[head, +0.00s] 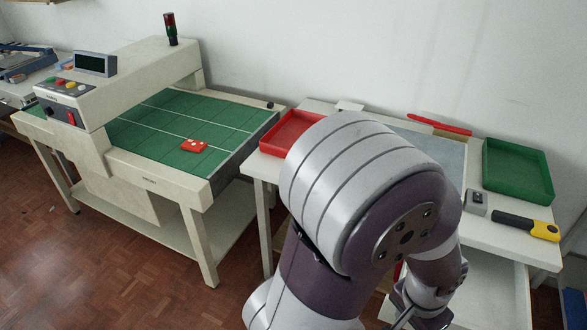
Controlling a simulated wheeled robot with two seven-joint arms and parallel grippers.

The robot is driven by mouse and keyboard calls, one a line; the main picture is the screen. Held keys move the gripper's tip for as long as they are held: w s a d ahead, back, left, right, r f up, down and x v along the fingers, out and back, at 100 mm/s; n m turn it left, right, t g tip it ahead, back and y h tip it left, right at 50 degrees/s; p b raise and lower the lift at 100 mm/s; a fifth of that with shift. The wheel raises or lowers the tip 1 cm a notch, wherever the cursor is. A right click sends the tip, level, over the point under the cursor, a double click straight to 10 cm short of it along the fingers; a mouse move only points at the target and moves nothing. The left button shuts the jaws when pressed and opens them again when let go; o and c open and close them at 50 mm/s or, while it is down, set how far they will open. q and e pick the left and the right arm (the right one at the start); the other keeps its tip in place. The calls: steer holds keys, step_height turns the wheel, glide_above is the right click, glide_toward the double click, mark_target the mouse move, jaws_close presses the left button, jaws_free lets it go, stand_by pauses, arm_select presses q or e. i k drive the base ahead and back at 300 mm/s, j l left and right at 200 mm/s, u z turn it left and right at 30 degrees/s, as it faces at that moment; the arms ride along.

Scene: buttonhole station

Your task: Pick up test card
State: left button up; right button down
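No thing is clearly marked as the test card. A small flat white piece (349,106) lies at the back of the right-hand table, just above my arm in the picture. A small red piece with pale marks (194,146) lies on the green bed of the machine. I cannot tell whether either is the test card. My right arm fills the middle foreground and hides much of the right-hand table. What looks like my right gripper (425,312) is at the bottom edge, partly cut off; its fingers are not clear. My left gripper is out of view.
The cream machine (135,72) with its green bed (150,120) stands at left. The right-hand table holds a red tray (291,132), a green tray (517,170), a red tool (440,124), a small grey box (475,202) and a yellow-black tool (526,225).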

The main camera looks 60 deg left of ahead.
mark_target(191, 145)
steer(key=u, duration=2.7)
steer(key=z, duration=0.3)
steer(key=i+j+z, duration=0.35)
steer(key=i, duration=0.2)
steer(key=i+j+z, duration=0.3)
steer(key=i+j, duration=0.2)
steer(key=j, duration=0.15)
steer(key=i+j+z, duration=0.35)
steer(key=j, duration=0.3)
steer(key=i+j, duration=0.55)
steer(key=j, duration=0.2)
